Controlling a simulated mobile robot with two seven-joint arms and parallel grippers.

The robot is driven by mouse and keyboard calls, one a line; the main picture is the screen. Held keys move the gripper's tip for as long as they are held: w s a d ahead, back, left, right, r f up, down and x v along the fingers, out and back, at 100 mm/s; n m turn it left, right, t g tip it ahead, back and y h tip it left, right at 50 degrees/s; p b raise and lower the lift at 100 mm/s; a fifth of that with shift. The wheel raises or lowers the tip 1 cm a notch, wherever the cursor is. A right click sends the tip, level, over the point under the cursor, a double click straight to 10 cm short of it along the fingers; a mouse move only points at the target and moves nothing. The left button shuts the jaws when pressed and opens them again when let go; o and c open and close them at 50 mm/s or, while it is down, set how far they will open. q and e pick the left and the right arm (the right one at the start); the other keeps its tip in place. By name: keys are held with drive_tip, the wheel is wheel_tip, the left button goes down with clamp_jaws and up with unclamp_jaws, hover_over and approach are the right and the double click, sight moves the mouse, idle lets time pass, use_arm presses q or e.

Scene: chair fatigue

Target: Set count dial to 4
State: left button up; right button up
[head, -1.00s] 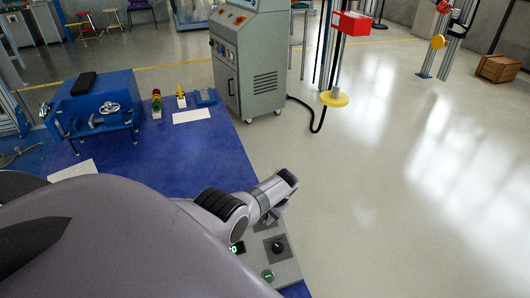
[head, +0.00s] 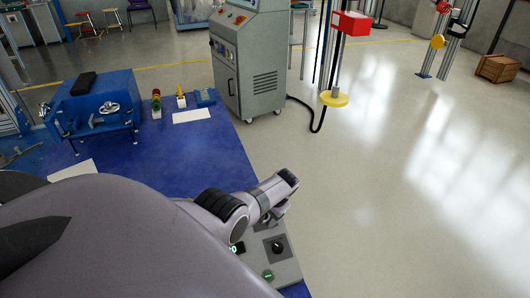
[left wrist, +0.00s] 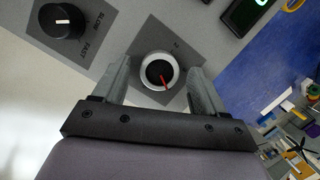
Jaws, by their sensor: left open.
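The count dial (left wrist: 160,72) is a round knob with a pale rim, a dark centre and a red pointer, on a dark grey plate. The pointer is toward the lower right in the left wrist view. My left gripper (left wrist: 158,75) is open, with one finger on each side of the dial; I cannot tell whether they touch it. In the head view my left gripper (head: 274,216) is over the far end of the grey control panel (head: 288,268) and hides the count dial there. My right gripper is not in view.
A black SLOW/FAST knob (left wrist: 62,20) is beside the dial. A lit green display (left wrist: 245,12) is on the other side. A green button (head: 268,275) is on the panel. The blue table (head: 215,150) holds a blue machine (head: 100,105). Open floor lies to the right.

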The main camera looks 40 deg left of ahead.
use_arm(q)
drive_tip(key=p+v, duration=0.4)
drive_tip(key=v, duration=0.3)
drive_tip(key=shift+p, duration=0.3)
